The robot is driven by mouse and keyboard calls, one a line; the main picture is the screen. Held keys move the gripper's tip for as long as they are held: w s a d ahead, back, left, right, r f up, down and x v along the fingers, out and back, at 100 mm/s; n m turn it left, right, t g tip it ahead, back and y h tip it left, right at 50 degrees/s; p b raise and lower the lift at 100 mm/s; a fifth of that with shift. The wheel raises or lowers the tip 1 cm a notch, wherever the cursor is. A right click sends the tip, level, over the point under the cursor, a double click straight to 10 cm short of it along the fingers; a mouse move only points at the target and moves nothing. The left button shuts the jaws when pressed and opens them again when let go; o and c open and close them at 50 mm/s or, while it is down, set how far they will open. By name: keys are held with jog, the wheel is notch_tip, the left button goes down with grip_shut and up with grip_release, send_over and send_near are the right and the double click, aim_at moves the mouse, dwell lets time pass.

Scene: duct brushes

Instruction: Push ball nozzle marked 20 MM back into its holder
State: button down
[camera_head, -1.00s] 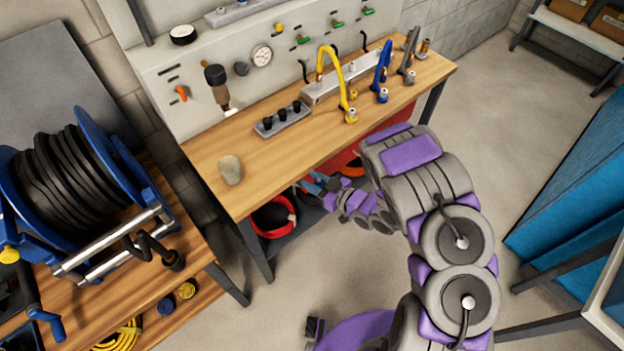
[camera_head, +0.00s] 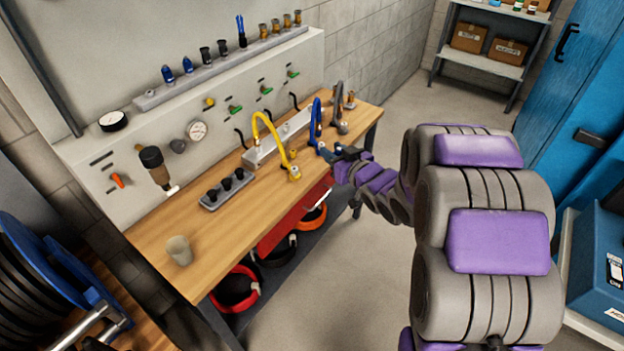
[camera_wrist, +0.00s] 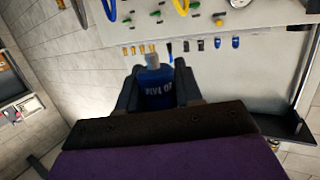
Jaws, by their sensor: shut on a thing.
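My gripper (camera_wrist: 158,88) is shut on a blue nozzle (camera_wrist: 158,92) with a pale rounded tip. Its white marking appears upside down in the wrist view and seems to read 20 MM. In the head view my gripper (camera_head: 338,155) is over the right front of the workbench, close to the lower end of a blue curved pipe (camera_head: 317,118); contact there cannot be told. A grey rail (camera_head: 150,97) on top of the back panel holds several blue, black and brass fittings; its far left end looks bare. Which place is the nozzle's holder cannot be told.
On the workbench (camera_head: 155,228) stand a yellow curved pipe (camera_head: 270,130), a grey curved pipe (camera_head: 338,98), a small tray with black pegs (camera_head: 208,204) and a beige cup (camera_head: 179,250). A hose reel (camera_head: 35,280) is at lower left. The floor (camera_head: 330,270) in front is clear.

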jog(key=s+d+r+m+h, duration=0.1)
jog(key=d+r+h, duration=0.1)
jog(key=r, duration=0.5)
jog(key=shift+s+d+r+t, duration=0.15)
jog(key=shift+s+d+t, duration=0.2)
jog(key=shift+d, duration=0.25)
jog(key=shift+w, duration=0.1)
